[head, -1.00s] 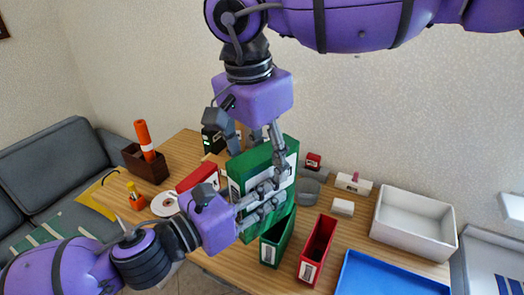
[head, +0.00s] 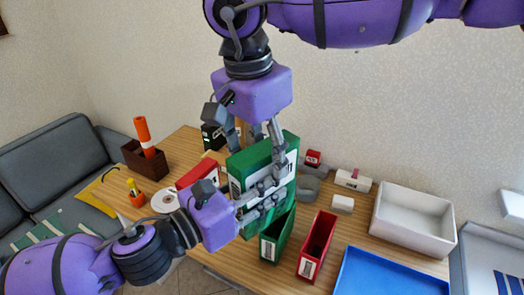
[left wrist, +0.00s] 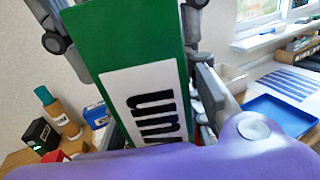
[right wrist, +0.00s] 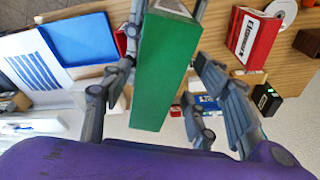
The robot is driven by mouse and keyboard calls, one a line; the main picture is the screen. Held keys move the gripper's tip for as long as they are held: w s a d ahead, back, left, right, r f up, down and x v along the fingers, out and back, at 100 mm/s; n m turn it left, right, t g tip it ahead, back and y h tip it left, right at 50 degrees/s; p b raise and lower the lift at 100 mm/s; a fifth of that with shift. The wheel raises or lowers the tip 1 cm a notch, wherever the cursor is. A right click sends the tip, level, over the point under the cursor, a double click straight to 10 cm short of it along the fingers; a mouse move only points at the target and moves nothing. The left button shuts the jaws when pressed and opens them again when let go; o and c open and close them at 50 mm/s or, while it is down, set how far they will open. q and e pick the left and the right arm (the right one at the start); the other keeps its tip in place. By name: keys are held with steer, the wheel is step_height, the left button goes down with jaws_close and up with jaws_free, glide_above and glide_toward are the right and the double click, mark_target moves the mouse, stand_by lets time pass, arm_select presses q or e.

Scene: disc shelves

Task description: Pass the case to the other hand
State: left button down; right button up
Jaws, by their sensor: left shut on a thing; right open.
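The green case (head: 257,165) has a white label with dark marks and is held upright above the table. My left gripper (head: 262,200) is shut on its lower part from the left; the case also fills the left wrist view (left wrist: 125,45). My right gripper (head: 255,140) is above, pointing down, with its open fingers on either side of the case's top. In the right wrist view the green case (right wrist: 165,70) stands between the right fingers, with a gap visible on its right side. Contact on the other side is unclear.
Below stand an open green holder (head: 270,249) and an open red holder (head: 317,245). A white bin (head: 414,250) and a blue tray (head: 385,275) lie to the right. A red case (head: 198,170), a disc (head: 165,201) and a brown box (head: 145,165) are left.

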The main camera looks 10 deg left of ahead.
steer(key=shift+r, duration=0.1)
step_height(320, 180, up, 12)
steer(key=s+a, duration=0.1)
arm_select(q)
steer(key=w+d+f+m+g+h, duration=0.2)
steer(key=w+f+m+g, duration=0.1)
steer(key=w+d+f+m+g+h, duration=0.1)
steer(key=f+g+h, duration=0.1)
steer(key=shift+w+d+f, duration=0.1)
steer(key=shift+w+d, duration=0.05)
steer(key=shift+w, duration=0.05)
steer(key=shift+d+f+m+g, duration=0.1)
steer(key=shift+m+g, duration=0.2)
steer(key=shift+g, duration=0.1)
arm_select(e)
steer(key=w+d+f+m+h, duration=0.1)
steer(key=w+d+f+m, duration=0.1)
steer(key=f, duration=0.6)
steer(key=w+d+f+m+h, duration=0.1)
steer(key=w+d+f+m, duration=0.1)
steer(key=f, duration=0.6)
steer(key=shift+w+d+f+t+h, duration=0.25)
steer(key=shift+w+d+t+h, duration=0.15)
steer(key=shift+w, duration=0.25)
steer(key=shift+c, duration=0.2)
